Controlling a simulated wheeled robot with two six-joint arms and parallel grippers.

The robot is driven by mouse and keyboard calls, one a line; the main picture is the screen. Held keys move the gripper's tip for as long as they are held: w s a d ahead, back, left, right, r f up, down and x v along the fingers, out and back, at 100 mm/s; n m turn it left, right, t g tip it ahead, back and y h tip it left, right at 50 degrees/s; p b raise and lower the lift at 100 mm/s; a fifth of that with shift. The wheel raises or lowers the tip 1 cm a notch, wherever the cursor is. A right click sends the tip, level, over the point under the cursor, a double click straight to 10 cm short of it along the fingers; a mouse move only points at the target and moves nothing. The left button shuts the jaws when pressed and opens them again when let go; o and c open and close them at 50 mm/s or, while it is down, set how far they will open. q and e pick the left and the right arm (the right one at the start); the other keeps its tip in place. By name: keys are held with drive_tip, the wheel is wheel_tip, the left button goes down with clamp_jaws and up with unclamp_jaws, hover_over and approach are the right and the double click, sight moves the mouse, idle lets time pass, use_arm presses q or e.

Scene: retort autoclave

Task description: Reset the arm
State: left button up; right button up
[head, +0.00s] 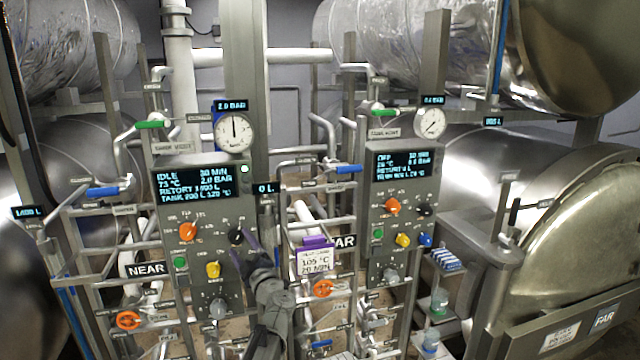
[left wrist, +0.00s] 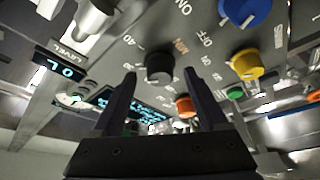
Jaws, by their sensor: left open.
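My left gripper (head: 247,248) is in front of the right side of the near control panel (head: 172,215). In the left wrist view it is open (left wrist: 163,80), its two dark fingers apart with nothing held between them. A black knob (left wrist: 160,67) shows beyond and between the fingertips; it also shows in the head view (head: 236,234), just left of the fingers. I cannot tell whether the fingers touch the panel. My right gripper is not in view.
The near panel has an orange knob (head: 188,231), a yellow knob (head: 213,270) and a lit display (head: 192,186). A blue knob (left wrist: 246,10) shows in the wrist view. A purple-topped tag (head: 316,258) and the far panel (head: 381,225) stand right. Pipes crowd around.

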use_arm(q)
drive_tip(key=b+v, duration=0.1)
drive_tip(key=v, duration=0.5)
drive_tip(key=p+x, duration=0.1)
drive_tip(key=x, duration=0.6)
drive_tip(key=shift+w+r+p, duration=0.1)
drive_tip(key=shift+w+p, duration=0.2)
drive_tip(key=shift+p, duration=0.1)
drive_tip(key=m+b, duration=0.1)
drive_tip(key=m+t+b, duration=0.1)
drive_tip(key=shift+a+f+m+h, duration=0.3)
drive_tip(key=shift+a+f+m, duration=0.05)
drive_tip(key=shift+m, duration=0.05)
drive_tip(key=m+t+h, duration=0.1)
drive_tip(key=m, duration=0.2)
drive_tip(key=m+t+b, duration=0.1)
drive_tip(key=m, duration=0.1)
drive_tip(key=shift+a+m+h+b, duration=0.15)
drive_tip(key=shift+m+h+b, duration=0.15)
drive_tip(key=shift+m+h, duration=0.1)
drive_tip(key=m+h, duration=0.1)
drive_tip(key=m, duration=0.2)
drive_tip(key=m+t+h, duration=0.1)
drive_tip(key=m, duration=0.2)
drive_tip(key=shift+s+a+r+t+h, duration=0.1)
drive_tip(key=shift+r+t+h, duration=0.05)
drive_tip(key=shift+t+h, duration=0.2)
drive_tip(key=b+v, duration=0.3)
drive_tip(key=v, duration=0.4)
drive_tip(key=shift+s+m, duration=0.3)
